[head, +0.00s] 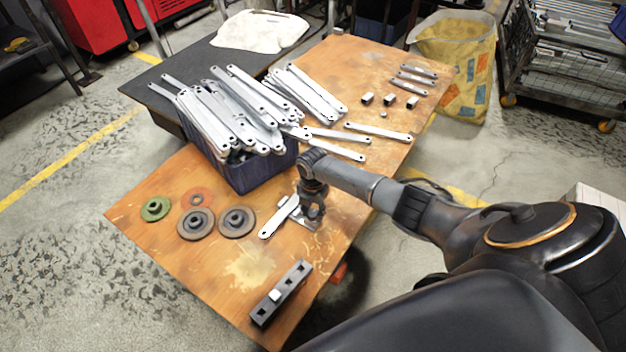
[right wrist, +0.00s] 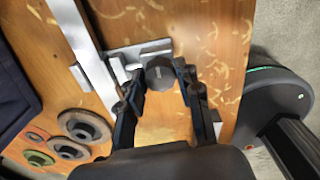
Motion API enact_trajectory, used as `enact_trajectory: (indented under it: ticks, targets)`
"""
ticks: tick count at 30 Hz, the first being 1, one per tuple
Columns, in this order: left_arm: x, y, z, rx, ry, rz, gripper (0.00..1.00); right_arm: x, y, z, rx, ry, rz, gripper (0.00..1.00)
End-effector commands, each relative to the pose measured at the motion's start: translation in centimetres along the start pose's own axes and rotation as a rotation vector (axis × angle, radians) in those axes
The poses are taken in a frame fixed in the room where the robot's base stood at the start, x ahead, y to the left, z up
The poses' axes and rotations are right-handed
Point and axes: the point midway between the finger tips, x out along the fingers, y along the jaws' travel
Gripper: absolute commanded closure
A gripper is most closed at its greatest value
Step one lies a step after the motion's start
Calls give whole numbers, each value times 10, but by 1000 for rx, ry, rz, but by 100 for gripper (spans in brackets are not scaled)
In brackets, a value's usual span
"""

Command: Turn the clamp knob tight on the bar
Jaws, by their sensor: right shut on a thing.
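My right gripper (head: 312,218) points down at the right edge of the wooden table. In the right wrist view, its fingers (right wrist: 160,82) are shut on a dark, round clamp knob (right wrist: 159,72). The knob joins a small metal clamp (right wrist: 142,50) whose arm reaches toward a long, flat, silvery bar (right wrist: 84,46). In the head view the bar (head: 272,226) lies beside the gripper, which hides the knob and most of the clamp. I cannot tell how tightly the clamp sits on the bar. My left gripper is not in view.
A blue bin (head: 240,179) heaped with galvanized brackets (head: 235,105) stands behind the gripper. Dark discs (head: 237,221) and a green disc (head: 155,209) lie to the left. A black slotted block (head: 281,293) lies near the front edge. Loose brackets (head: 338,151) lie further back.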

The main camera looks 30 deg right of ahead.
Motion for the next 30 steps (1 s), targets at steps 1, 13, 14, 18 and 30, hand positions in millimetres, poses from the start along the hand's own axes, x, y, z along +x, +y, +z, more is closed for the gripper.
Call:
enact_trajectory:
  ticks: [1, 13, 14, 18, 30]
  targets:
    - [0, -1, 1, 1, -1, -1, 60, 0, 0, 0, 5, 0, 0, 98]
    - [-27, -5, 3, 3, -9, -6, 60, -3, 0, -2, 587, 4, -1, 98]
    - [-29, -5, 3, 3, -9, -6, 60, -3, 0, -2, 638, 3, -1, 98]
    - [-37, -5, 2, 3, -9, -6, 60, -2, 1, -2, 879, 4, -1, 98]
    - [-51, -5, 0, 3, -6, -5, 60, 0, 0, -1, 1491, 2, -2, 64]
